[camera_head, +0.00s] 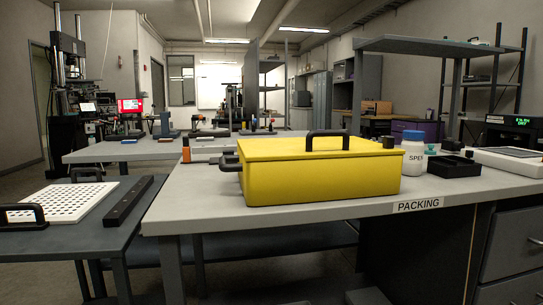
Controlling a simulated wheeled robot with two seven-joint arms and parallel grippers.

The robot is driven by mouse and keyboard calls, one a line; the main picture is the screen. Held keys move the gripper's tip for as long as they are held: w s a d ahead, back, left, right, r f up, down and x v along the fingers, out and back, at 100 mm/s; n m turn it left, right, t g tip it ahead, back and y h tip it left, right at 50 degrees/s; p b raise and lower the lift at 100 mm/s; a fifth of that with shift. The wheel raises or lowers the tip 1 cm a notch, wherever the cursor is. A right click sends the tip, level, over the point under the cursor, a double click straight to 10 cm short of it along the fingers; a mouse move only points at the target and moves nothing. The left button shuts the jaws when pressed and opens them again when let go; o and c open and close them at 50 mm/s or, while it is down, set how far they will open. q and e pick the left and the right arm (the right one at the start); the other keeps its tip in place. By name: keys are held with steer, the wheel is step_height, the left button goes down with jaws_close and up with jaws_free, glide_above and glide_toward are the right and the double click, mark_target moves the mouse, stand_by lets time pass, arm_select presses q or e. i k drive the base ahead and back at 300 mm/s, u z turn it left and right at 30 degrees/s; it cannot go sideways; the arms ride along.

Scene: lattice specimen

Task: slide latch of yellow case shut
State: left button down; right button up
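The yellow case (320,178) stands on the packing table, its lid down. A black handle (327,133) rises from the lid and another black handle (229,162) sticks out at its left side. A small dark block (388,142) shows at the top right edge of the case; I cannot tell whether it is the latch or what position it is in. Neither of my grippers is in view.
A perforated white plate (60,203) and a dark bar (128,200) lie on the left cart.

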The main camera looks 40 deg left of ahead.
mark_target(389, 141)
steer(key=u, duration=0.45)
steer(key=k, duration=0.95)
steer(key=z, duration=0.55)
steer(key=i, duration=1.75)
steer(key=u, duration=0.95)
steer(key=i, duration=0.45)
steer(key=u, duration=0.65)
